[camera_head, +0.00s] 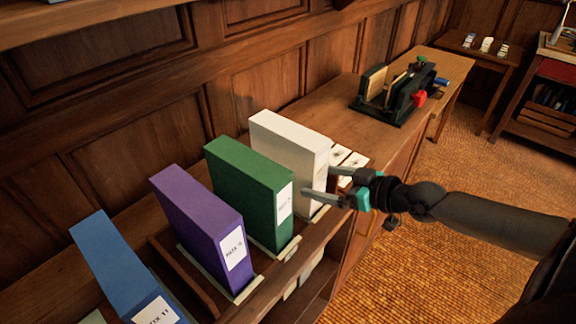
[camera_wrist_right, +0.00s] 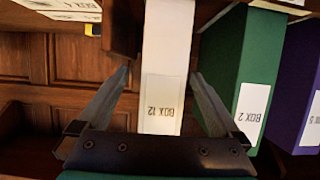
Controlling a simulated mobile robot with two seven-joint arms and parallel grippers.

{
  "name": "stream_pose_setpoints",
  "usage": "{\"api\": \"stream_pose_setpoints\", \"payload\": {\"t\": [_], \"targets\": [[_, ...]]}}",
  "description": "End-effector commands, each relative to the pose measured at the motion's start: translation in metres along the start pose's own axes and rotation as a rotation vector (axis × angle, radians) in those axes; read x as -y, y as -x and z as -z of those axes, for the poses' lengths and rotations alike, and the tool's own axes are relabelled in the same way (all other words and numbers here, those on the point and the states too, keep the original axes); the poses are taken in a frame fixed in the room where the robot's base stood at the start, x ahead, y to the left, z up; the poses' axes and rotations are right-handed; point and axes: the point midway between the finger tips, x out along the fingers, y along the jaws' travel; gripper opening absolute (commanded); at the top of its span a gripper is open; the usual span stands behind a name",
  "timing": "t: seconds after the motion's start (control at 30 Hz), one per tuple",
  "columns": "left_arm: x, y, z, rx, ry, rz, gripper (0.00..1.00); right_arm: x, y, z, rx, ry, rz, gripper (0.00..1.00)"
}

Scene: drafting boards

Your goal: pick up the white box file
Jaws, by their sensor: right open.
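The white box file (camera_head: 290,146) stands upright on the wooden shelf top, to the right of the green one. In the right wrist view the white box file (camera_wrist_right: 168,52) shows its spine with a label reading BOX 12. My right gripper (camera_head: 318,182) is open at the spine of the white box file. In the right wrist view its two fingers (camera_wrist_right: 158,88) are spread, one on each side of the spine, with gaps between; I cannot tell how deep they reach. My left gripper is not in view.
A green box file (camera_head: 243,180) stands close beside the white one. Beyond it are a purple box file (camera_head: 196,215) and a leaning blue one (camera_head: 112,260). White cards (camera_head: 350,163) lie to the right. A dark device with a red part (camera_head: 398,95) stands farther along.

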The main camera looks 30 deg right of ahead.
Motion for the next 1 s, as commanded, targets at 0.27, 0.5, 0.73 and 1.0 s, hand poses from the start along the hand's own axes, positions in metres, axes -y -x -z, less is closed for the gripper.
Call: {"api": "stream_pose_setpoints", "payload": {"t": [0.27,0.5,0.73,1.0], "targets": [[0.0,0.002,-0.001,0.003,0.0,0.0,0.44,0.003,-0.021,0.001,-0.004,-0.003,-0.002,1.0],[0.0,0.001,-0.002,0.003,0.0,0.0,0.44,0.004,-0.042,0.0,-0.002,-0.001,-0.002,1.0],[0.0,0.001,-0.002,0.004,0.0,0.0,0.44,0.004,-0.05,0.0,0.0,0.0,-0.001,1.0],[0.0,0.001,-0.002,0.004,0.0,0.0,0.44,0.004,-0.05,0.0,0.001,0.0,-0.001,0.92]]}}
